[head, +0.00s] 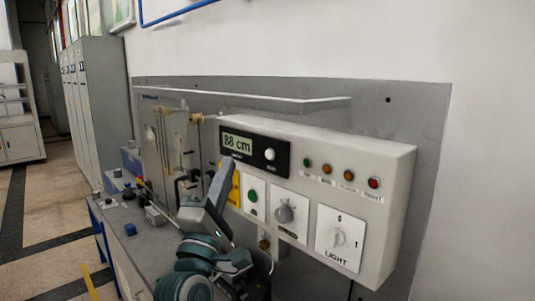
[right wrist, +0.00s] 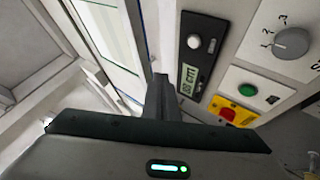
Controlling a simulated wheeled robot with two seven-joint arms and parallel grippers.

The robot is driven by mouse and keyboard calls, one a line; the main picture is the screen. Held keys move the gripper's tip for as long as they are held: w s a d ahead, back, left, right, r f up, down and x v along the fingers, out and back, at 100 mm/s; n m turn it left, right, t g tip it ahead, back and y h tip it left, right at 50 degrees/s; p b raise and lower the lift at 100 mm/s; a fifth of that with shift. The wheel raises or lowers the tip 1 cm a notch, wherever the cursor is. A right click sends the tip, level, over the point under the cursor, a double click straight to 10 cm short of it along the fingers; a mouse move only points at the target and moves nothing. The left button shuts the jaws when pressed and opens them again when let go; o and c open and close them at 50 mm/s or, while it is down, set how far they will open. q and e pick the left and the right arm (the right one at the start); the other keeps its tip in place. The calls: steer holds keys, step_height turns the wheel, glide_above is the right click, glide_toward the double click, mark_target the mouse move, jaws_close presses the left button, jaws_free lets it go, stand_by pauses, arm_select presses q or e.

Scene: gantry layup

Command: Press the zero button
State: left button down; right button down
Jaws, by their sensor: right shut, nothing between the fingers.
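The control box (head: 400,160) is a white panel on a grey backing plate. On it a black display unit (head: 257,157) reads what looks like "88 cm", with a round white button (head: 270,154) right of the digits; its label is too small to read. In the right wrist view the button (right wrist: 194,42) and the display (right wrist: 187,82) show turned sideways. My right gripper (head: 230,164) is shut and empty, its tip just below and in front of the display, left of the white button. The closed fingers (right wrist: 160,82) appear apart from the button. My left gripper is not in view.
Below the display are a yellow-and-red switch (right wrist: 233,112), a green button (head: 252,194), a rotary knob (head: 285,214) and a light switch (head: 338,239). Several small coloured lamps (head: 349,173) line the right. A glass-like case with rods (head: 165,135) stands left.

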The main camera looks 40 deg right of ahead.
mark_target(270, 154)
steer(key=d+p, duration=0.1)
steer(key=d, duration=0.6)
steer(key=shift+w+d, duration=0.3)
steer(key=shift+d, duration=0.05)
steer(key=shift+d, duration=0.9)
stand_by(2.7)
steer(key=shift+a+b, duration=0.15)
steer(key=shift+b, duration=0.2)
steer(key=shift+a, duration=0.7)
steer(key=shift+a, duration=0.1)
